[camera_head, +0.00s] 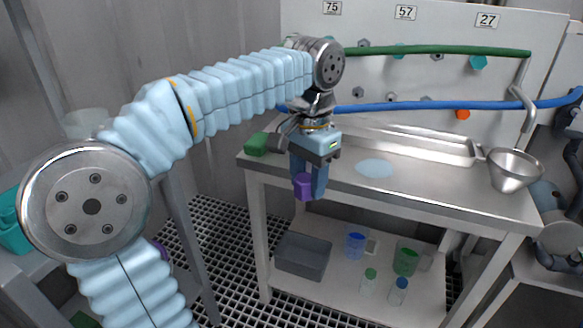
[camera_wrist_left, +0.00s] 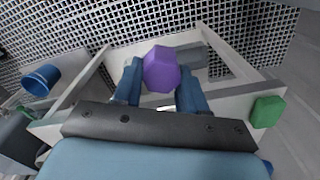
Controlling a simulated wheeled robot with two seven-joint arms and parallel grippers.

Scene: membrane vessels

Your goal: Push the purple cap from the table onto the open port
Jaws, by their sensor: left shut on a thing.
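The purple cap (camera_head: 302,187) is between the fingers of my left gripper (camera_head: 308,188), which is shut on it. They are at the front edge of the steel table (camera_head: 420,194), with the fingers pointing down. In the left wrist view the hexagonal face of the purple cap (camera_wrist_left: 162,68) shows between the two blue fingertips (camera_wrist_left: 157,88). The upright white panel (camera_head: 420,75) behind the table carries several small grey hexagonal fittings, one of them at the upper left (camera_head: 363,43). I cannot tell which is the open port. My right gripper does not show.
A green block (camera_head: 256,144) lies at the table's left end. A long tray (camera_head: 440,151), a bluish puddle (camera_head: 375,168) and a steel funnel (camera_head: 513,170) are to the right. A green hose (camera_head: 440,49) and a blue hose (camera_head: 400,106) cross the panel. A grey bin (camera_head: 303,256) stands below.

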